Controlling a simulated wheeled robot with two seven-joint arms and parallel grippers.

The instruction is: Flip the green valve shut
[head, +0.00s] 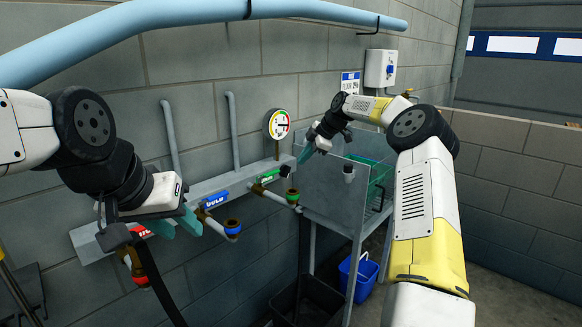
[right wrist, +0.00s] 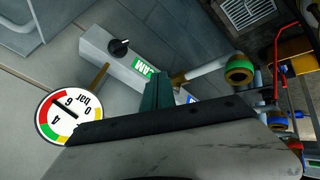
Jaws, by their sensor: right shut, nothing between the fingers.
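The green valve's pipe (head: 272,195) has a brass end with a green ring and sticks out from the grey wall manifold, below a green label (head: 270,176). In the right wrist view, the green-ringed outlet (right wrist: 238,72) and green label (right wrist: 143,66) show beyond my fingers. A black knob (right wrist: 120,47) sits beside the label; it also shows in the head view (head: 285,170). My right gripper (head: 304,154) is shut and empty, above and right of the knob, apart from it. My left gripper (head: 180,226) is open and empty, near the red-labelled and blue-labelled outlets.
A round pressure gauge (head: 277,124) stands above the manifold. A blue-ringed outlet (head: 232,228) is left of the green one. A grey metal stand (head: 325,190) with a green basket (head: 379,175) is close on the right. A blue bucket (head: 358,276) and a black bin (head: 308,298) are below.

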